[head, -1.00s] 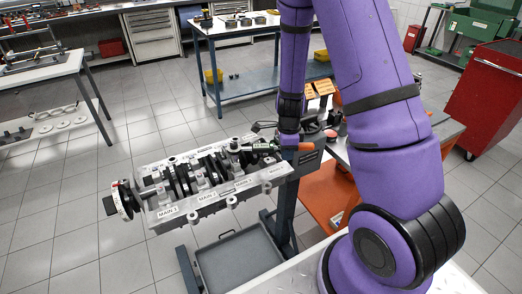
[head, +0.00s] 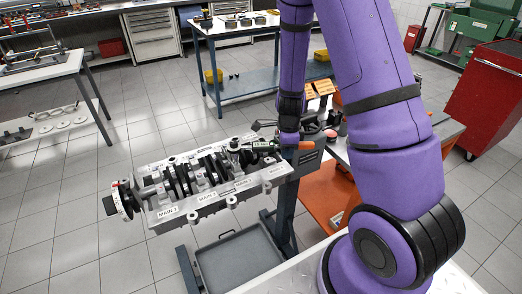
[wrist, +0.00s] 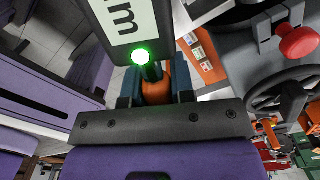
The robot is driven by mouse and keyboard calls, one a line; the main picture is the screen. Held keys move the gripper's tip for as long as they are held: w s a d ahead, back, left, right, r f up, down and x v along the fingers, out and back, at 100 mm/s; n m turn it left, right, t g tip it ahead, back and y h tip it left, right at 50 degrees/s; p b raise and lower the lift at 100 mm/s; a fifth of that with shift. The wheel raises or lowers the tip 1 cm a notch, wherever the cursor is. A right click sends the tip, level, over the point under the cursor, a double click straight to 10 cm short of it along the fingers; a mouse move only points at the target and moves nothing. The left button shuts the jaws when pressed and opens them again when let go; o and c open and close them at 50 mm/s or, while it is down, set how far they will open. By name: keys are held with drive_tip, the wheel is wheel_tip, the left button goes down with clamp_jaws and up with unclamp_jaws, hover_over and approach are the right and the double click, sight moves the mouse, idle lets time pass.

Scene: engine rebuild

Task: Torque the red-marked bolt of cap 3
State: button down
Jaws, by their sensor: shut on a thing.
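My gripper (wrist: 155,98) is shut on the orange grip of a torque wrench (wrist: 153,80). In the wrist view the wrench's dark body carries a white display with an "m" visible and a lit green lamp. In the head view the wrench (head: 262,146) lies roughly level over the far right end of the engine block (head: 225,197), its head at a bolt position on a bearing cap (head: 233,146). The block has labels including MAIN 1. The red mark and the exact seating of the socket are too small to tell.
The block is on a stand with a grey drip tray (head: 240,262) below. A dark handwheel (wrist: 285,97) and a red knob (wrist: 299,42) are close to my gripper's right in the wrist view. A red cabinet (head: 490,95) stands at right. Floor left of the block is clear.

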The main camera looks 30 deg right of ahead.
drive_tip(key=shift+r, duration=0.6)
idle(0.7)
